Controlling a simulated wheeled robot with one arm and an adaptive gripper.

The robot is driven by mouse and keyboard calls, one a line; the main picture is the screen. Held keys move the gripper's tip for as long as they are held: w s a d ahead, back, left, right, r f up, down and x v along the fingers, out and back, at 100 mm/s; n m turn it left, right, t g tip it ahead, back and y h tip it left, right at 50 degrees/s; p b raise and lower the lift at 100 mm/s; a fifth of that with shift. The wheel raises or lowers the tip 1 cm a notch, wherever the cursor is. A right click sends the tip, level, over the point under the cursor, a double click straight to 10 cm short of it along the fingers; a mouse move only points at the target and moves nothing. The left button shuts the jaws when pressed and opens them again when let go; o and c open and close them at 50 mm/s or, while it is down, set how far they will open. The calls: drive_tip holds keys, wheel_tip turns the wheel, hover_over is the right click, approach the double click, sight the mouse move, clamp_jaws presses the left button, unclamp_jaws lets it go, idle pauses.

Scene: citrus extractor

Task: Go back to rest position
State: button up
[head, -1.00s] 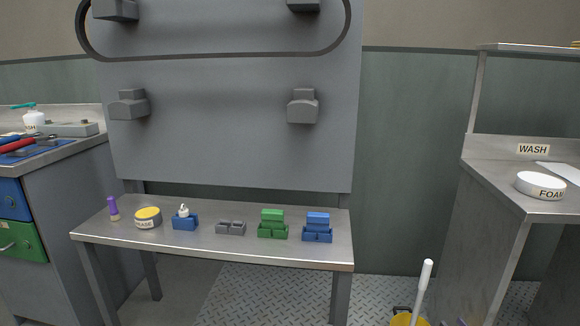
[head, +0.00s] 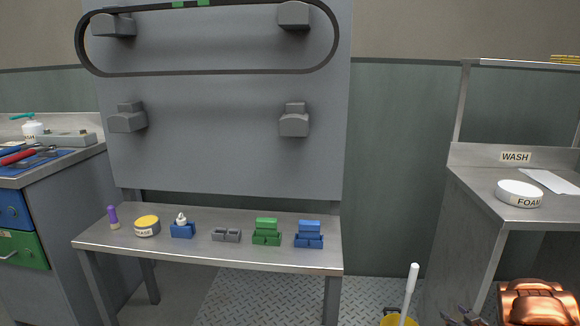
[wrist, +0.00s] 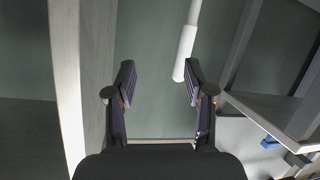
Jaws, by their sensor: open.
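My gripper (wrist: 158,85) is open in the wrist view, with nothing between its two fingers. In the head view part of my gripper (head: 467,318) shows at the bottom edge, right of centre, beside my copper-coloured arm. A white handle (wrist: 186,50) hangs in the wrist view near the right finger; I cannot tell if they touch. The same white handle (head: 410,289) stands in a yellow bucket (head: 392,320) at the bottom of the head view, left of my gripper.
A metal bench (head: 190,252) holds a purple-capped tube, a yellow-lidded tin and several small blocks. A grey panel (head: 215,150) with a belt rises behind it. The wash counter (head: 480,200) at right carries a foam dish (head: 519,194). A tool counter (head: 60,170) stands at left.

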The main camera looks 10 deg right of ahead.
wheel_tip(320, 180, up, 18)
drive_tip(key=m+g+h+p, duration=0.1)
drive_tip(key=g+h+p, duration=0.35)
drive_tip(key=p, duration=0.25)
drive_tip(key=s+a+r+m+g+p, duration=0.1)
drive_tip(key=s+a+r+g+p, duration=0.2)
drive_tip(key=r, duration=0.4)
drive_tip(key=s+a+r+m+g+p, duration=0.1)
drive_tip(key=a+r+p, duration=0.25)
drive_tip(key=r, duration=0.35)
drive_tip(key=s+a+r+n+g+y+p, duration=0.1)
drive_tip(key=s+a+r+p, duration=0.4)
drive_tip(key=s+a, duration=0.5)
drive_tip(key=s+a+r+g+y+p, duration=0.3)
drive_tip(key=s+a+r+p, duration=0.2)
drive_tip(key=a, duration=1.2)
drive_tip(key=s+a+r+n+g+y+p, duration=0.1)
drive_tip(key=s+a+r+g+y+p, duration=0.2)
drive_tip(key=s+a+r, duration=0.7)
drive_tip(key=s+a+p, duration=0.2)
drive_tip(key=s+a, duration=0.1)
drive_tip(key=s, duration=0.1)
drive_tip(key=shift+s+a+n, duration=0.3)
drive_tip(key=shift+s+a, duration=0.05)
drive_tip(key=shift+s, duration=0.05)
drive_tip(key=shift+r, duration=0.1)
